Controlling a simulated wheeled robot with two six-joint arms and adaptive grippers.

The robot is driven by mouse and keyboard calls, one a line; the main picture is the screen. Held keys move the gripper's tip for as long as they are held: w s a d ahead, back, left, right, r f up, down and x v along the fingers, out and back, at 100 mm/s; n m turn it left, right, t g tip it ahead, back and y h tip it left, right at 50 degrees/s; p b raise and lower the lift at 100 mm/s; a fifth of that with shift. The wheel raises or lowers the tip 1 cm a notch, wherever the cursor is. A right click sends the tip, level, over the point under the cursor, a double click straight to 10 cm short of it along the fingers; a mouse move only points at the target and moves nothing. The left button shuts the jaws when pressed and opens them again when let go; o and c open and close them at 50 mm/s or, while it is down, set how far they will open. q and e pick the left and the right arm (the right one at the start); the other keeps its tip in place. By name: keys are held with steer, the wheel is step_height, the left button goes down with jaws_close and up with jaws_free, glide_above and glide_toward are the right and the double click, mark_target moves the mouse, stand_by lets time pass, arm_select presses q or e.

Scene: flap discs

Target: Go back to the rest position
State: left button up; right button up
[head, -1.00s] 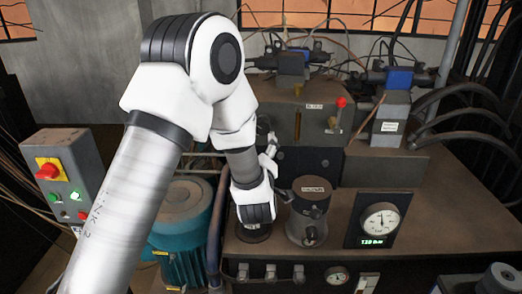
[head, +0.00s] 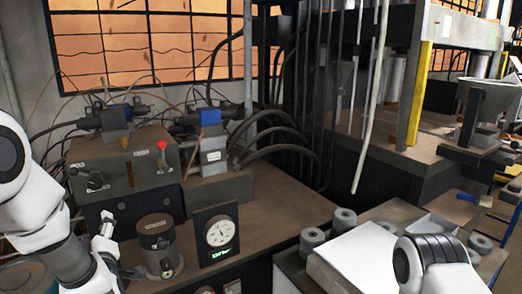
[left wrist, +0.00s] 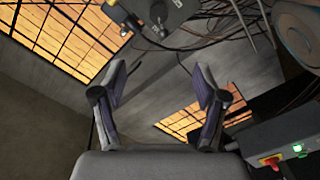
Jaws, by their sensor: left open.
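My left arm comes in at the left edge of the head view. Its left gripper (head: 106,234) is small there, in front of the hydraulic unit and left of a grey cylindrical canister (head: 158,245). In the left wrist view the left gripper (left wrist: 160,78) has its two fingers spread wide apart with nothing between them. Part of my right arm shows at the bottom right of the head view; its gripper is out of the picture.
A dial gauge (head: 220,232) stands on the brown bench (head: 275,205). At the lower right are a white panel (head: 355,262) and several grey discs (head: 345,218). A press with a yellow post (head: 418,95) stands behind. A control box (left wrist: 285,145) shows in the left wrist view.

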arm_select(q)
steer(key=s+d+f+m+g+h, duration=0.2)
steer(key=s+f, duration=0.3)
steer(key=f, duration=0.5)
steer(key=s+d+f+m+g+h, duration=0.2)
steer(key=s+f, duration=0.2)
steer(key=f, duration=0.6)
steer(key=s+d+f+m+g+h, duration=0.15)
steer(key=s+f, duration=0.35)
steer(key=f, duration=0.5)
steer(key=s+d+f+m+g+h, duration=0.1)
steer(key=s+d+f+m+g, duration=0.1)
steer(key=s, duration=0.5)
steer(key=s+d+f+m+g+h, duration=0.2)
steer(key=s+d+f+m+g, duration=0.1)
steer(key=s, duration=0.4)
steer(key=s+d+f+m+g+h, duration=0.1)
steer(key=s+d+f+m+g, duration=0.1)
steer(key=s+f+m+g, duration=0.2)
steer(key=s+g, duration=0.1)
steer(key=s, duration=0.2)
steer(key=shift+s+d, duration=0.2)
steer(key=shift+s, duration=0.1)
arm_select(e)
steer(key=shift+s+d, duration=0.15)
steer(key=shift+s, duration=0.1)
arm_select(q)
steer(key=shift+r, duration=0.1)
